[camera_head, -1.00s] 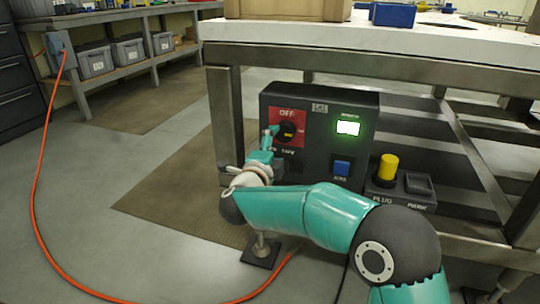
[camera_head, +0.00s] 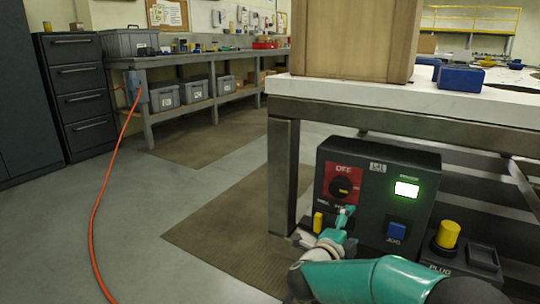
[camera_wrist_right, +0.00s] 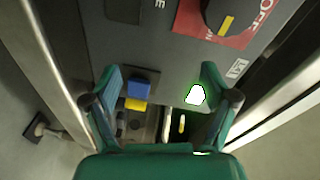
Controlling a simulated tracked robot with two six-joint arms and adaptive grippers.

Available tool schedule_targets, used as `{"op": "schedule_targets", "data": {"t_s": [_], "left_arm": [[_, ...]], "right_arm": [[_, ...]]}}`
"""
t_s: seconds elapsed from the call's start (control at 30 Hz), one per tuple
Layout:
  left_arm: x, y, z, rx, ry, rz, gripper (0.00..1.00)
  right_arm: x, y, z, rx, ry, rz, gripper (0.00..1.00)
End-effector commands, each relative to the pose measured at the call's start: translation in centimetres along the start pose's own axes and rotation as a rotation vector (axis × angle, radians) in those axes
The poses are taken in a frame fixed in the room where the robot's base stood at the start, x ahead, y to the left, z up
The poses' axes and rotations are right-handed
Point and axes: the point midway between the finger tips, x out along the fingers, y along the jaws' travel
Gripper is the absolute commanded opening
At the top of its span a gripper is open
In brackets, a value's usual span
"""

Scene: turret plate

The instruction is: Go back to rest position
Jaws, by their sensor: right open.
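My right gripper (camera_head: 344,216) is in front of the dark control box (camera_head: 385,160), just below the red OFF plate (camera_head: 337,186) with its black dial (camera_head: 343,188). In the right wrist view the gripper (camera_wrist_right: 166,85) has its two green fingers spread apart, with nothing between them. The dial (camera_wrist_right: 228,15) is beyond the fingers there, apart from them. My right arm comes in from the lower right. My left gripper is not in view.
The box has a lit green screen (camera_head: 406,189) and a blue JOG button (camera_head: 397,231). A yellow plug (camera_head: 447,235) stands at its right. The bench top (camera_head: 420,97) and steel leg (camera_head: 283,175) are close by. Open floor with an orange cable (camera_head: 97,215) is at left.

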Motion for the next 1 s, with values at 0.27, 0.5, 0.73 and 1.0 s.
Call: {"op": "schedule_targets", "data": {"t_s": [0.27,0.5,0.73,1.0], "left_arm": [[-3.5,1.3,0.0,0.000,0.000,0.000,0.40],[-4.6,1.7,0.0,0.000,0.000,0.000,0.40],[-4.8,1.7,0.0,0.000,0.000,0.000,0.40],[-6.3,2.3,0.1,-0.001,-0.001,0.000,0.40]], "right_arm": [[0.2,20.4,-1.6,-0.490,-0.331,0.257,0.85],[-11.6,34.1,-1.7,-0.808,-0.881,0.465,0.85],[-23.6,39.0,-3.0,-0.981,-1.349,0.521,0.85],[-32.4,38.5,-5.7,-1.147,-1.779,0.447,0.85]]}}
